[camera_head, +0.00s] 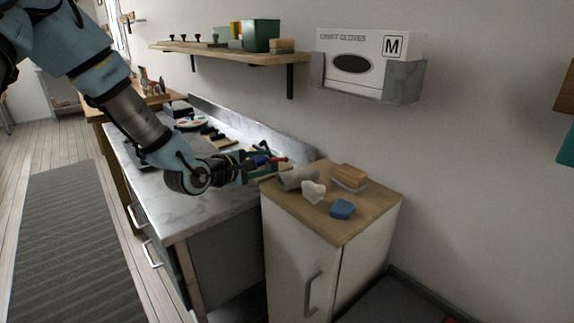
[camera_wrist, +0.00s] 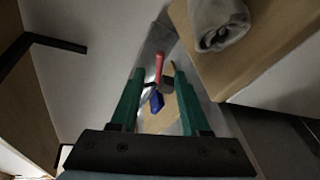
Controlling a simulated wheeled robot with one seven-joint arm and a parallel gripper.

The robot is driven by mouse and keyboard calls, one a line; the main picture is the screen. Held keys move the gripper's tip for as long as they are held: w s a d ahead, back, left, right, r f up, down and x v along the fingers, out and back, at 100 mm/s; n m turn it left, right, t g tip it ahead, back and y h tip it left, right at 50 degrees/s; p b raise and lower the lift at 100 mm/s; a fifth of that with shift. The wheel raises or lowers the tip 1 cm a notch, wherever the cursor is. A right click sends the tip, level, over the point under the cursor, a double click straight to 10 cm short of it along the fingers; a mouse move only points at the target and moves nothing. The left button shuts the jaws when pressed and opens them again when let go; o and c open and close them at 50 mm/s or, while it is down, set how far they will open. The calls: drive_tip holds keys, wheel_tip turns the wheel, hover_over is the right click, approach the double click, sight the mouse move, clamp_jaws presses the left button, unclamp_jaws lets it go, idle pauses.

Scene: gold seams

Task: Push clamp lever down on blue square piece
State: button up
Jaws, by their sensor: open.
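A small blue piece (camera_wrist: 156,102) with a red lever-like bar (camera_wrist: 159,66) and a dark grey part lies on the workbench, beyond my fingers in the wrist view. In the head view the blue piece (camera_head: 262,160) and the red bar (camera_head: 280,159) show just behind my gripper, partly hidden by it. My gripper (camera_wrist: 159,76) has green fingers, spread apart with nothing between the tips. The red bar appears between the fingers in the wrist picture; I cannot tell the distance or whether the lever is raised. In the head view my gripper (camera_head: 268,169) is over the bench's right end.
A shelf (camera_head: 230,57) and glove box (camera_head: 368,52) are on the wall. Tools crowd the bench's back.

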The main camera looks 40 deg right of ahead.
sight(283, 160)
drive_tip(key=p+x, duration=0.1)
drive_tip(key=x, duration=0.9)
drive_tip(key=shift+w+a+p, duration=0.1)
drive_tip(key=shift+p, duration=0.2)
drive_tip(key=shift+c, duration=0.3)
clamp_jaws()
idle(0.6)
